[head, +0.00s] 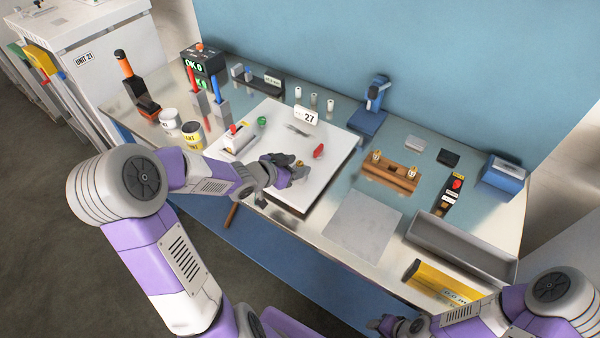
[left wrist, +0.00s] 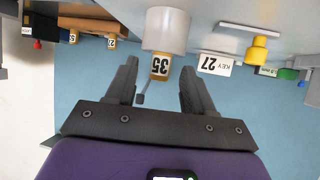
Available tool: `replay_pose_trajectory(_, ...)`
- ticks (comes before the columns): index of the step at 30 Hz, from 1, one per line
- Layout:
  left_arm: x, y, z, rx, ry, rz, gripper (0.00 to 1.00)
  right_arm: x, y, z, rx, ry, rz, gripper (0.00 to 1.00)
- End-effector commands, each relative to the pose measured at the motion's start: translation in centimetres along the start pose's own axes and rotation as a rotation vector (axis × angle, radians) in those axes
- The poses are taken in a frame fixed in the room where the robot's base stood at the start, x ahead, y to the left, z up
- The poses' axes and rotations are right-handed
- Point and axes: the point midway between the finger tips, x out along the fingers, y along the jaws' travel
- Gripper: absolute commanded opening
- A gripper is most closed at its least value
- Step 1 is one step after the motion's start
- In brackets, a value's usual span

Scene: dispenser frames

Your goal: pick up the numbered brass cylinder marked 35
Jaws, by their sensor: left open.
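The brass piece marked 35 (left wrist: 160,66) shows in the left wrist view, its number upside down, against a wider pale grey cylinder (left wrist: 166,30). My left gripper (left wrist: 159,75) is open, with the brass piece between the lines of its two fingers near their tips. I cannot tell whether they touch it. In the head view my left gripper (head: 283,165) is low over the white board (head: 340,162), and a small brass spot (head: 301,164) shows beside its fingers. My right gripper (head: 387,324) is at the bottom edge, too small to read.
A card marked 27 (head: 306,116) stands at the board's back. A red piece (head: 319,151) and a green ring (head: 262,121) lie on the board. A wooden rack (head: 390,180) with two numbered brass pieces is to the right. A grey tray (head: 460,250) is farther right.

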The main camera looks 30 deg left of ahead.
Motion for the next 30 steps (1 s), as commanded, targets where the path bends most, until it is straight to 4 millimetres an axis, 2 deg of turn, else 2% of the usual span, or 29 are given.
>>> replay_pose_trajectory(2, 0.54, 0.01, 0.05, 0.0, 0.001, 0.001, 0.53, 0.34, 0.13, -0.02, 0.0, 0.0, 0.0, 0.47)
replay_pose_trajectory(8, 0.52, -0.01, -0.08, 0.0, 0.0, -0.001, 0.53, 0.22, 0.08, -0.02, 0.0, 0.0, 0.0, 0.47)
replay_pose_trajectory(11, 0.5, -0.01, -0.07, 0.0, 0.0, -0.001, 0.41, 0.22, 0.07, -0.02, 0.0, 0.0, 0.0, 0.47)
replay_pose_trajectory(19, 0.49, -0.01, -0.06, 0.0, 0.0, -0.001, 0.0, 0.22, 0.07, -0.02, 0.0, 0.0, 0.0, 0.47)
replay_pose_trajectory(30, 0.25, -0.02, -0.53, 0.001, 0.002, -0.001, 0.0, -0.1, -0.04, 0.0, 0.0, 0.0, 0.0, 0.47)
